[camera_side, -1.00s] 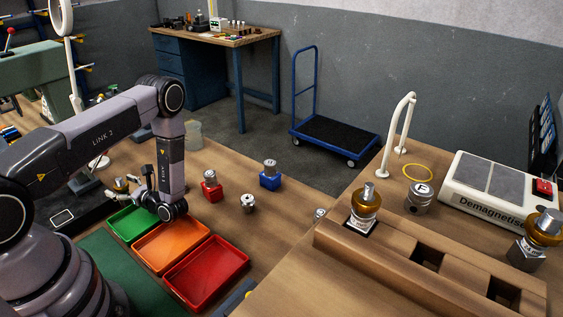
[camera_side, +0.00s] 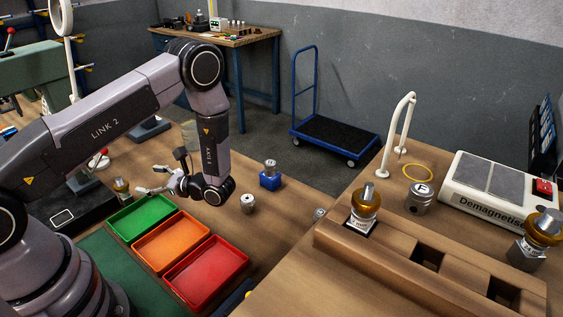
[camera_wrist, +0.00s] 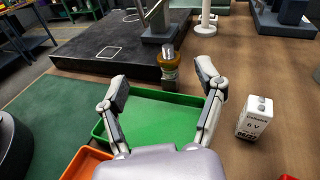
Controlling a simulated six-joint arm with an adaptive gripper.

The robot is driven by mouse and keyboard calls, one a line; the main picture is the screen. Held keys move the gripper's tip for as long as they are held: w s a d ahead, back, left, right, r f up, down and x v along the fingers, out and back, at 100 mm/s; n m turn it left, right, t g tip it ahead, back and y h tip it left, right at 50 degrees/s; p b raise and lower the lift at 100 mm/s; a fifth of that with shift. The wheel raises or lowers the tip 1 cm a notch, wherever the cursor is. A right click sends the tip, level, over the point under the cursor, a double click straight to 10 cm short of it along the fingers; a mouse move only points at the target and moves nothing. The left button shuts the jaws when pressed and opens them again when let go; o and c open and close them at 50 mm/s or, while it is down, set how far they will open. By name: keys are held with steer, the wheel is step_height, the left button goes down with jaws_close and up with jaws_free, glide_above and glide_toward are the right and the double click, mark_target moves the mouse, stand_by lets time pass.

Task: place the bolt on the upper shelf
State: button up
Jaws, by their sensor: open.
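No piece is plainly marked as the bolt. A small metal piece with a brass collar (camera_side: 122,187) stands upright behind the green tray, and in the wrist view the brass-collared piece (camera_wrist: 168,63) is ahead of my fingers. Similar collared pieces stand on the right bench: one (camera_side: 365,205) in a wooden block and one with a hex base (camera_side: 533,243). My gripper (camera_side: 151,181) is open and empty above the green tray, right of the small collared piece and apart from it. Its spread fingers (camera_wrist: 162,80) show in the wrist view. I cannot identify an upper shelf.
Green (camera_side: 143,214), orange (camera_side: 172,240) and red (camera_side: 206,271) trays lie in a row. A white labelled block (camera_wrist: 254,119) stands right of my fingers. A demagnetiser (camera_side: 490,190) sits at right.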

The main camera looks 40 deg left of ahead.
steer(key=s+d+r+n+h, duration=0.2)
steer(key=d+r+n+h, duration=0.15)
steer(key=r, duration=0.55)
steer(key=s+d+r+n+h, duration=0.2)
steer(key=r+n+h, duration=0.3)
steer(key=r, duration=0.4)
steer(key=s+d+r+n+t+h, duration=0.3)
steer(key=s+d+r+t+h, duration=0.4)
steer(key=s+d+r+t, duration=0.1)
step_height(320, 180, up, 4)
steer(key=s+t, duration=0.1)
steer(key=t, duration=0.1)
steer(key=shift+s+d+n+t, duration=0.3)
steer(key=shift+d+n, duration=0.05)
steer(key=shift+d, duration=0.05)
steer(key=shift+o, duration=0.6)
steer(key=shift+s+d+r+t, duration=0.25)
steer(key=shift+s+d+t, duration=0.1)
steer(key=shift+t, duration=0.05)
